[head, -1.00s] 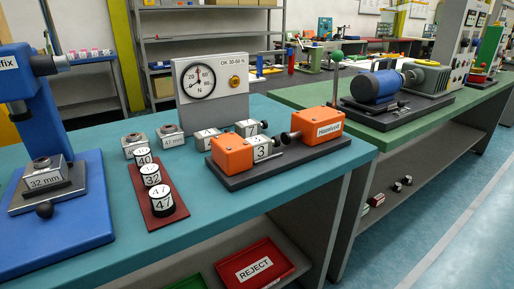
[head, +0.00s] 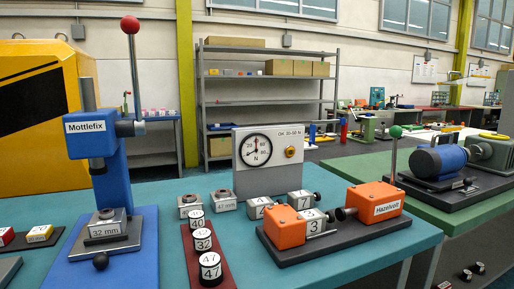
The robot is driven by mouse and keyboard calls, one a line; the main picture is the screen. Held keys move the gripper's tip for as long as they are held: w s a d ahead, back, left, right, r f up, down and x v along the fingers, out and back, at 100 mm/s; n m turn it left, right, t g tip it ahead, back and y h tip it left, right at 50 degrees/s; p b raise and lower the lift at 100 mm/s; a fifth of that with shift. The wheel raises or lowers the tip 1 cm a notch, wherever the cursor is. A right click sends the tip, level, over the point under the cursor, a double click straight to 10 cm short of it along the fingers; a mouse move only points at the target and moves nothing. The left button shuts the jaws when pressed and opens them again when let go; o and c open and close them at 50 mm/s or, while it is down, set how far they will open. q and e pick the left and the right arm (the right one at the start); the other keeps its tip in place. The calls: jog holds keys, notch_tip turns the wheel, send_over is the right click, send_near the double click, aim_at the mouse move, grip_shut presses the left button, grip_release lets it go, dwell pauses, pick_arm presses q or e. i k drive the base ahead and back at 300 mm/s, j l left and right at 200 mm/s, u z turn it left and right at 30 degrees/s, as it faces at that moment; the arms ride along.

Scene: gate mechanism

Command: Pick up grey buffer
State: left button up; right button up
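No part is labelled as a buffer, so I cannot tell for sure which one it is. Small grey blocks with dark round knobs stand near the gauge: one marked 7 (head: 301,200) and one at its left (head: 257,207). A grey block marked 3 (head: 315,221) sits between the orange jaws of the Hazelvolt clamp (head: 373,203). Two more grey blocks with round tops stand further left: one plain-fronted (head: 189,205) and one labelled 47 mm (head: 224,200). Neither of my grippers shows in the head view.
The blue Mottlefix press (head: 97,160) holds a 32 mm block (head: 107,230). A dark red strip (head: 208,262) carries numbered cylinders. A dial gauge box (head: 268,163) stands behind the blocks. The teal bench top (head: 335,262) is clear in front of the clamp.

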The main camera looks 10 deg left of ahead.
aim_at(316, 221)
jog(key=i+l, duration=0.15)
jog(key=l, duration=0.2)
jog(key=i+l+u, duration=0.15)
jog(key=l+u, duration=0.15)
jog(key=l, duration=0.15)
jog(key=i+l+u, duration=0.1)
jog(key=l+u, duration=0.15)
jog(key=l, duration=0.2)
jog(key=l+u, duration=0.3)
jog(key=l, duration=0.15)
jog(key=i, duration=0.05)
